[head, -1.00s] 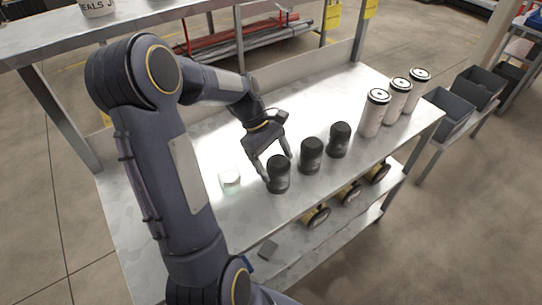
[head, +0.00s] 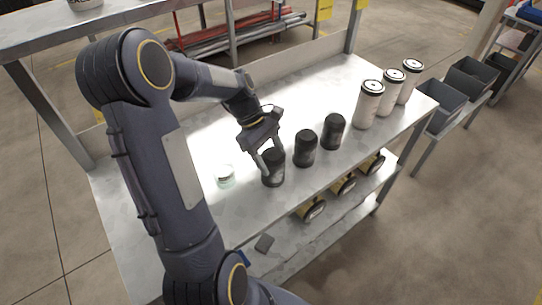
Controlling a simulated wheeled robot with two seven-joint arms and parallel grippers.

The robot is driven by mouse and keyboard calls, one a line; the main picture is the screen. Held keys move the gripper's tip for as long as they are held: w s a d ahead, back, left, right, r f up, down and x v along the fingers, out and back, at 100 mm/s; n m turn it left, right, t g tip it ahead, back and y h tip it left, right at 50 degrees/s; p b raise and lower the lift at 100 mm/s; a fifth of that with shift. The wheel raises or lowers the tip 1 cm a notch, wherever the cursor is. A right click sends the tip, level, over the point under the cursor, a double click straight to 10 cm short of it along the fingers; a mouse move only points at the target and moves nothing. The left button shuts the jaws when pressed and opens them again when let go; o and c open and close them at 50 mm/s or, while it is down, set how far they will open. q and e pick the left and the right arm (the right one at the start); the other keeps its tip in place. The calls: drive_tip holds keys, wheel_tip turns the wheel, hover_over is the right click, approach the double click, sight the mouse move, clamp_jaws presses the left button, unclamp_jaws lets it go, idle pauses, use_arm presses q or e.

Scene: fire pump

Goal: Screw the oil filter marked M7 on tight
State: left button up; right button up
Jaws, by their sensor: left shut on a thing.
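Three black oil filters stand upright in a row on the metal bench. My left gripper (head: 270,160) has its fingers around the top of the nearest black filter (head: 273,173) and is shut on it. The filter still appears to stand on the bench top. The middle black filter (head: 305,149) and the far black filter (head: 333,131) stand to its right, apart from the gripper. No M7 mark is readable on any of them. My right gripper is not in view.
The bench top (head: 235,222) also bears a small clear jar (head: 225,176) left of the gripper. Three tall white filters (head: 368,104) stand at its right end. Yellow-and-black round parts (head: 313,209) sit on the lower shelf. Grey bins (head: 437,112) stand beyond.

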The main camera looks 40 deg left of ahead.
use_arm(q)
drive_tip(key=shift+c, duration=0.6)
drive_tip(key=shift+r, duration=0.2)
drive_tip(key=shift+r+p, duration=1.85)
drive_tip(key=shift+p, duration=0.1)
